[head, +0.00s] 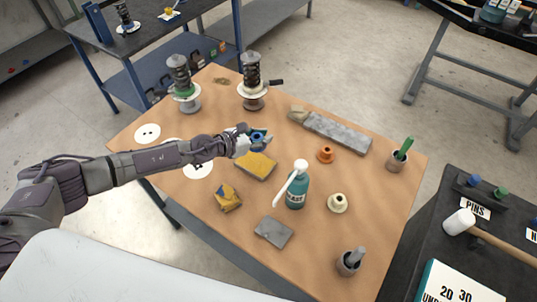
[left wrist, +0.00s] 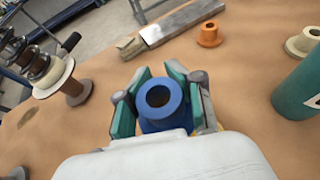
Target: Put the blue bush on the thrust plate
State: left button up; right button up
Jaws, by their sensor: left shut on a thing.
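My left gripper (head: 255,137) is shut on the blue bush (left wrist: 161,103), holding it above the wooden table. In the left wrist view the blue bush is upright between the teal-padded fingers (left wrist: 160,106), its round flange and bore facing the camera. In the head view the blue bush (head: 260,133) is partly hidden by the fingers. Two spring units stand at the back of the table: the left one (head: 180,72) has a green ring, the right one (head: 251,70) a cream plate. White discs (head: 147,133) lie at the left. I cannot tell which piece is the thrust plate.
A yellow sponge (head: 256,166) lies below the gripper. A yellow-blue cloth (head: 228,198) and a grey plate (head: 274,231) are nearer.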

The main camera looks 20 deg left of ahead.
pick_arm(q)
jog(key=b, duration=0.3)
send_over(261, 159)
jog(key=f, duration=0.5)
jog(key=shift+a, duration=0.2)
jog(key=f+b, duration=0.1)
jog(key=f, duration=0.1)
jog(key=shift+w+d+f+b, duration=0.1)
jog(key=shift+d+f+b, duration=0.1)
jog(key=shift+f+b, duration=0.15)
jog(key=shift+a, duration=0.1)
jog(key=shift+f, duration=0.15)
jog(key=o, duration=1.1)
jog(key=shift+o, duration=0.2)
jog(key=shift+r, duration=0.35)
jog(key=v, duration=1)
jog(key=shift+s+a+f, duration=0.2)
jog(key=shift+s+a, duration=0.05)
jog(key=shift+s, duration=0.05)
jog(key=shift+s+a+r+b, duration=0.35)
jog(key=shift+s+r, duration=0.05)
jog(key=shift+s, duration=0.05)
pick_arm(e)
notch_tip(261, 159, down, 7)
jog(key=s+a, duration=0.2)
jog(key=s, duration=0.1)
jog(key=shift+r, duration=0.15)
jog(key=shift+a, duration=0.15)
